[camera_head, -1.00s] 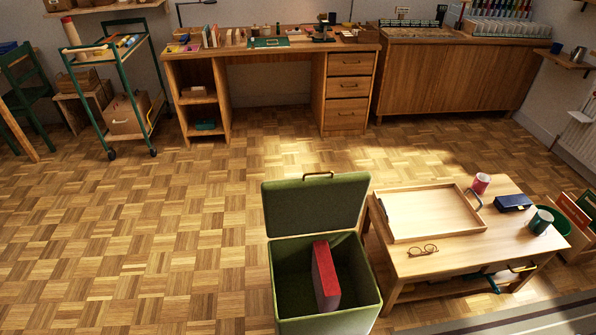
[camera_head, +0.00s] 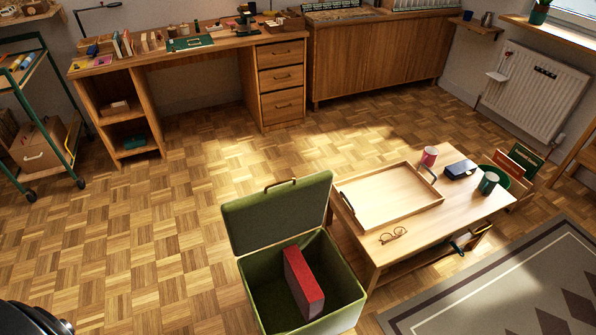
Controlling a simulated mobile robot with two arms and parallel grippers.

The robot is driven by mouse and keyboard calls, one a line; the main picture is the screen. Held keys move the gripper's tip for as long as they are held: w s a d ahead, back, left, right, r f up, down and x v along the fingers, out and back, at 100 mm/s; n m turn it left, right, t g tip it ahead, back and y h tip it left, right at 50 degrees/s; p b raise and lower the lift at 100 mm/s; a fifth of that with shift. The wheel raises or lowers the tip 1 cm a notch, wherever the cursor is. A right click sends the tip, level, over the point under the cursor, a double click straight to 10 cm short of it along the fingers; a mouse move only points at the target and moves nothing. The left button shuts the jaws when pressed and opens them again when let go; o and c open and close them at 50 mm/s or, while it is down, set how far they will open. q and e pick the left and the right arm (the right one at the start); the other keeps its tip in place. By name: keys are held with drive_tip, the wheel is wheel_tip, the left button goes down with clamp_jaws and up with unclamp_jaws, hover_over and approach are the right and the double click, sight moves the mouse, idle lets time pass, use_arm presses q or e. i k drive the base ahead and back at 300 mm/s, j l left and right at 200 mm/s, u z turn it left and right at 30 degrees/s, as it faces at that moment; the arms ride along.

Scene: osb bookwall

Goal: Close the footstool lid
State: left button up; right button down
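The green footstool (camera_head: 257,300) stands on the parquet floor at the lower middle of the head view. Its lid (camera_head: 278,215) is open and stands tilted up at the far side, with a brass-coloured handle (camera_head: 281,184) on its top edge. A red box or book (camera_head: 303,283) stands inside the footstool. No gripper shows in the view. A dark rounded part of my own body is at the lower left corner, well apart from the footstool.
A low wooden table (camera_head: 376,256) stands close to the right of the footstool, with a wooden tray (camera_head: 388,197), glasses (camera_head: 393,234) and mugs on it. A patterned rug (camera_head: 500,290) lies at the lower right. The floor left of the footstool is clear.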

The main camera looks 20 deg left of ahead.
sight(280, 214)
drive_tip(key=j+z, duration=0.15)
drive_tip(key=j, duration=0.35)
drive_tip(key=j+z, duration=0.1)
drive_tip(key=j, duration=0.4)
drive_tip(key=j+z, duration=0.15)
drive_tip(key=j, duration=0.35)
drive_tip(key=j+z, duration=0.1)
drive_tip(key=j, duration=0.4)
drive_tip(key=k+j+z, duration=0.15)
drive_tip(key=j, duration=0.35)
drive_tip(key=j+z, duration=0.15)
drive_tip(key=j, duration=0.35)
drive_tip(key=k+j+z, duration=0.1)
drive_tip(key=j, duration=0.4)
drive_tip(key=k+j+z, duration=0.15)
drive_tip(key=j, duration=0.3)
